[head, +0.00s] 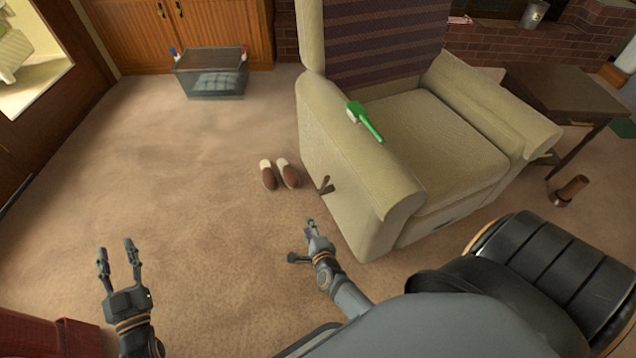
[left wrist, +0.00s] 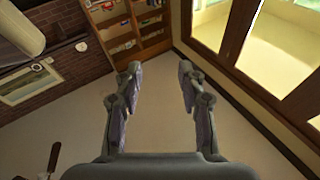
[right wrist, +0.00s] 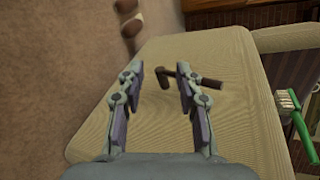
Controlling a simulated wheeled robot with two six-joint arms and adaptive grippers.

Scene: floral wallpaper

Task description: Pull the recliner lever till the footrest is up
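The beige recliner (head: 440,135) stands right of centre in the head view, with its front flat and no footrest extended. Its brown lever (head: 325,185) sticks out of the side panel facing me. In the right wrist view the lever (right wrist: 200,80) lies just beyond the fingertips, near the right finger and against the beige side panel (right wrist: 230,120). My right gripper (head: 311,228) is open and empty, short of the lever; it also shows in the right wrist view (right wrist: 160,75). My left gripper (head: 116,250) is open and empty over the carpet at left, away from the recliner.
A green brush (head: 368,122) lies on the recliner's near armrest. Slippers (head: 279,174) sit on the carpet beside the lever. A black cushioned seat (head: 560,270) stands at lower right, and a wooden side table (head: 565,92) behind. The carpet at left is clear up to a bin (head: 211,78).

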